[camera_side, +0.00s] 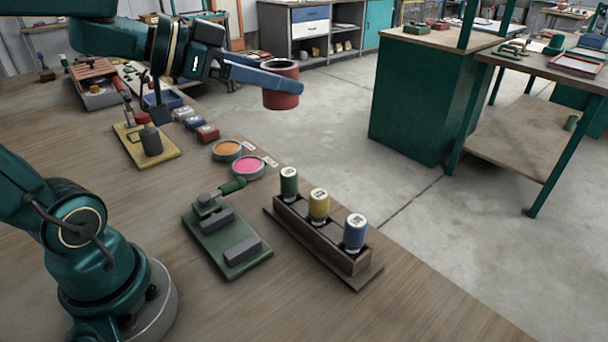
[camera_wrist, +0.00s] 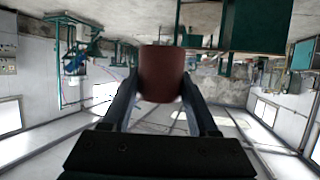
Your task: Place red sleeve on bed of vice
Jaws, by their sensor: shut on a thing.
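The red sleeve (camera_side: 281,98), a short hollow cylinder with a dark open top, is held up in the air, roughly upright. My gripper (camera_side: 284,82) is shut on it, with its blue-grey fingers on either side. In the wrist view the sleeve (camera_wrist: 160,72) shows between the two fingers (camera_wrist: 163,85). The vice (camera_side: 228,242) stands on the bench below, with a green base, two grey jaw blocks and a green handle. Its bed between the jaws looks empty. My gripper and the sleeve are well above and beyond it in the side view. The wrist view does not show the vice.
A wooden rack (camera_side: 375,275) with green, yellow and blue containers stands right of the vice. Orange (camera_side: 227,150) and pink (camera_side: 248,167) tins sit behind it. A yellow plate (camera_side: 168,159) bears a dark cylinder.

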